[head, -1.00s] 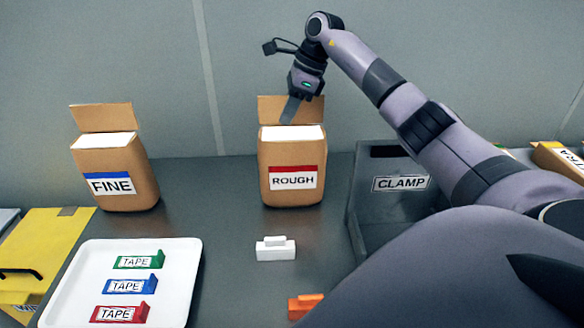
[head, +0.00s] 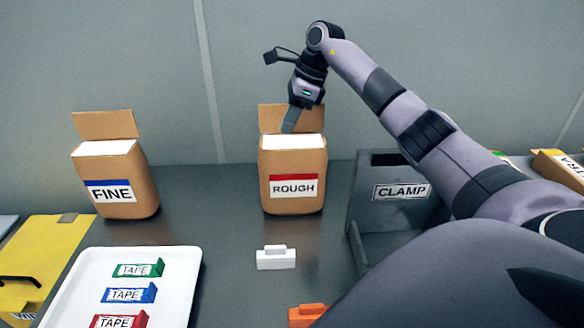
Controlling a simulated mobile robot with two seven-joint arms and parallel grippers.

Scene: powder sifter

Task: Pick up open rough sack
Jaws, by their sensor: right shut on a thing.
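The open rough sack (head: 292,204) is a brown paper bag with a red-striped ROUGH label, a white top and a raised back flap. It stands upright on the grey bench in the middle of the head view. My right gripper (head: 289,124) reaches down from above, with its fingers at the sack's raised flap, and is shut on the sack there. The far finger is hidden. No gap shows between the sack's base and the bench. My left gripper is not in view.
A similar FINE sack (head: 125,172) stands to the left. A white tray (head: 185,262) with several TAPE pieces is at front left. A white block (head: 276,261) lies in front of the rough sack. The grey CLAMP bin (head: 366,214) stands close on the right.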

